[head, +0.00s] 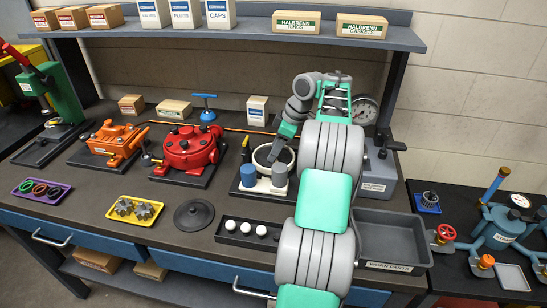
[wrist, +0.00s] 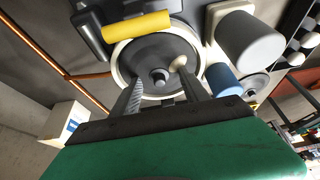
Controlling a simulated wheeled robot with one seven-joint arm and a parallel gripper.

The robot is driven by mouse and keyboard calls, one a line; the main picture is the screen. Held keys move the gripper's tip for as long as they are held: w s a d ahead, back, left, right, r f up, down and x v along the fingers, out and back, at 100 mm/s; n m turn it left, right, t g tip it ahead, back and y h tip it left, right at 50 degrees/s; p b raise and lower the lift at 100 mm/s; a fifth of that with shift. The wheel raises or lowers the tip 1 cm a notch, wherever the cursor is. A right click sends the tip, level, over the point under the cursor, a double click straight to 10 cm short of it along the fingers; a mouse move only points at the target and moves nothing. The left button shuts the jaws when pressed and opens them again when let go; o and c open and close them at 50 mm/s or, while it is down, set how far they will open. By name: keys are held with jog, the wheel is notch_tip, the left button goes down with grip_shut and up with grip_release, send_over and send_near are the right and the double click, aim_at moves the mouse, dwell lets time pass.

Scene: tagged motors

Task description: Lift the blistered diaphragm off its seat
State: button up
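The diaphragm (wrist: 142,60) is a dark grey round disc with a central stud (wrist: 160,76) and a pale cream bump, likely the blister (wrist: 180,63). It lies inside a white ring seat (wrist: 118,50). In the head view the pale ring (head: 256,158) shows on the open pump behind two cylinders, with the disc mostly hidden by my arm. My gripper (wrist: 161,82) is above the disc, its two fingers apart on either side of the stud, with nothing visibly held. Whether the fingertips touch the disc is unclear.
A blue-grey cylinder (head: 249,177) and a grey one (head: 279,174) stand close in front of the ring. A yellow cylinder (wrist: 137,25) lies near the rim. A worn-parts tray (head: 387,238) is at right. A dark round lid (head: 194,214) and a ball tray (head: 247,232) lie in front.

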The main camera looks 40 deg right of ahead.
jog(key=shift+s+a+f, duration=0.1)
jog(key=shift+s+f, duration=0.05)
jog(key=shift+f, duration=0.2)
grip_shut()
jog(key=shift+f, duration=0.15)
notch_tip(320, 180, up, 4)
jog(key=p, duration=0.2)
jog(key=shift+f+p, duration=0.15)
jog(key=shift+p, duration=0.25)
jog(key=s+a+r+p, duration=0.1)
jog(key=s+a+r, duration=0.7)
jog(key=r, duration=0.5)
jog(key=s, duration=0.2)
jog(key=shift+s+a+p, duration=0.2)
jog(key=shift+s+p, duration=0.1)
jog(key=shift+s, duration=0.1)
